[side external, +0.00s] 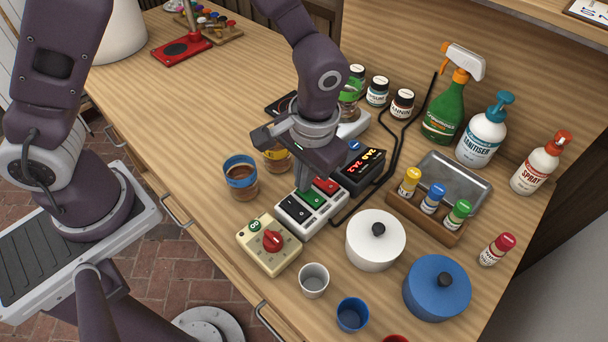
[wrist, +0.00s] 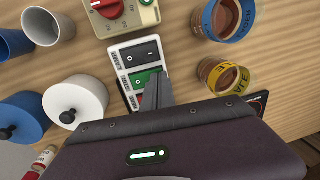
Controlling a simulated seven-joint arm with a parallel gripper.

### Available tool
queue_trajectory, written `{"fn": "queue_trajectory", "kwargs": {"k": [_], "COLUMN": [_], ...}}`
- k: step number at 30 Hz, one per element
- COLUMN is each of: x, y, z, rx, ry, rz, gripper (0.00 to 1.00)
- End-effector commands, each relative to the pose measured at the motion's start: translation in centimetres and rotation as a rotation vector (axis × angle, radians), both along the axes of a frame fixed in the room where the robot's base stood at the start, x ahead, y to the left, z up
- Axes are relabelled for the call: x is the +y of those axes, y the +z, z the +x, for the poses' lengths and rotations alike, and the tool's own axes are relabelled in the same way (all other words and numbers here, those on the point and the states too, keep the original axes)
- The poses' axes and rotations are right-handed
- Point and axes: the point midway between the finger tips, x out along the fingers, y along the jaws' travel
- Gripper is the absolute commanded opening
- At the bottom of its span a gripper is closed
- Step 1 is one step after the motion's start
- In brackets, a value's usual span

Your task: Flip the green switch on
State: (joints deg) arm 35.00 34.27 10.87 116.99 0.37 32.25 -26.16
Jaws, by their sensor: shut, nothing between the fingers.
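The white switch box (side external: 318,222) stands on the wooden table with black, green and red rocker switches in a row. The green switch (side external: 312,199) is in the middle part of the row, and it also shows in the wrist view (wrist: 142,78). My gripper (side external: 304,186) points down at the green switch, its fingers shut and empty. The fingertips (wrist: 150,100) are at or just above the green switch; I cannot tell if they touch. They hide part of the green switch and, in the wrist view, the red switch. The rocker's position is not clear.
A beige box with a red knob (side external: 272,241) stands to the left of the switch box. A black display unit (side external: 359,170) is behind it, and a white lidded pot (side external: 374,240) to the right. Glasses with blue (side external: 241,178) and yellow (side external: 277,160) bands stand close by.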

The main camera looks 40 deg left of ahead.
Motion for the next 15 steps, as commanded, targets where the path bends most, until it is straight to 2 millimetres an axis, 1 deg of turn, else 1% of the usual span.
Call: {"fn": "queue_trajectory", "kwargs": {"k": [5,8,15], "x": [0.02,0.24,0.15], "y": [-0.01,-0.49,-0.41], "z": [-0.01,-0.03,-0.02], "rx": [0.0,0.002,0.001], "ry": [0.0,0.0,-0.001], "rz": [0.0,0.001,0.001], "gripper": [0.0,0.0,0.0]}}
